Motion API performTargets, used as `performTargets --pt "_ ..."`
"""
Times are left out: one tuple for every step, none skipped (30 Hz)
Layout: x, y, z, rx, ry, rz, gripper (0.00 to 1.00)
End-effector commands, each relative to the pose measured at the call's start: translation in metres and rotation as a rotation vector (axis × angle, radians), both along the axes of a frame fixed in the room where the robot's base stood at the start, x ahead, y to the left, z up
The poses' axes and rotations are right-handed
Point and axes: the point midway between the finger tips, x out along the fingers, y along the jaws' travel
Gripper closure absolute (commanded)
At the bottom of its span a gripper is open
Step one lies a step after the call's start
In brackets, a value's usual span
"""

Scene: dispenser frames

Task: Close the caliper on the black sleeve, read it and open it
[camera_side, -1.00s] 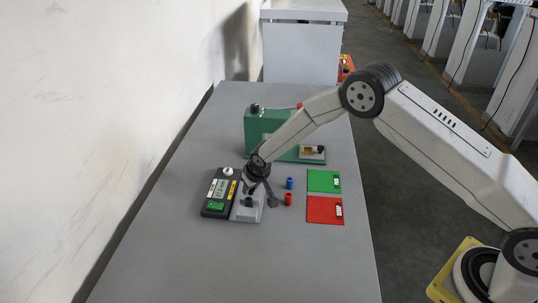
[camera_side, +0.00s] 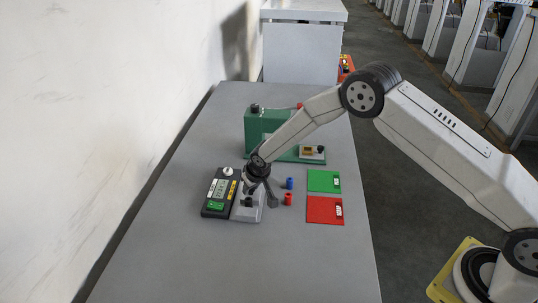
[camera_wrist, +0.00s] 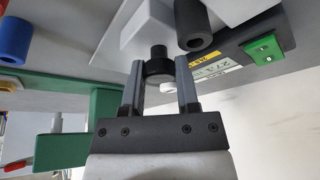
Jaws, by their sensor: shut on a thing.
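The caliper is a grey block (camera_side: 245,214) beside a black readout unit (camera_side: 207,210) on the table. The readout (camera_wrist: 213,72) shows in the wrist view, but its digits are too small to read surely. The black sleeve (camera_wrist: 195,28) is a hollow dark cylinder beside a pale block of the caliper (camera_wrist: 146,22); it also shows small in the side view (camera_side: 249,202). My gripper (camera_wrist: 160,68) is shut on a black knob (camera_wrist: 158,56) of the caliper, which stands between its fingers. The sleeve is outside the fingers. The exact jaw-to-sleeve contact is unclear.
A blue sleeve (camera_side: 289,183) and a red sleeve (camera_side: 288,199) stand close to the right of my gripper. A green pad (camera_side: 322,179) and a red pad (camera_side: 323,212) lie further right. A green dispenser (camera_side: 256,124) stands behind. The front table is clear.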

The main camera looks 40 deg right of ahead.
Motion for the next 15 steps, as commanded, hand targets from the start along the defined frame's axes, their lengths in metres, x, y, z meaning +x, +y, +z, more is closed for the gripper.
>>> performTargets --pt "-0.0003 -0.0004 0.0 -0.001 0.002 0.0 1.0" --pt "-0.0003 -0.0004 0.0 -0.001 0.002 0.0 1.0" --pt "-0.0003 -0.0004 0.0 -0.001 0.002 0.0 1.0" --pt "-0.0003 -0.0004 0.0 -0.001 0.002 0.0 1.0" --pt "-0.0003 -0.0004 0.0 -0.001 0.002 0.0 1.0" --pt "-0.0003 -0.0004 0.0 -0.001 0.002 0.0 1.0" --pt "-0.0005 -0.0003 0.0 -0.001 0.002 0.0 1.0" --pt "-0.0012 0.0004 -0.0001 -0.001 0.002 0.001 1.0" --pt "-0.0025 0.0018 -0.0002 -0.002 0.003 0.001 1.0" --pt "-0.0035 0.0027 -0.0002 -0.002 0.003 0.001 1.0" --pt "-0.0039 0.003 -0.0003 0.0 0.003 0.001 1.0" --pt "-0.0038 0.0029 -0.0004 -0.001 0.003 0.0 1.0" --pt "-0.0038 0.0029 -0.0005 -0.001 0.003 0.0 1.0" --pt "-0.0038 0.0029 -0.0005 -0.001 0.003 0.0 1.0" --pt "-0.0038 0.0029 -0.0005 0.0 0.003 0.0 1.0"
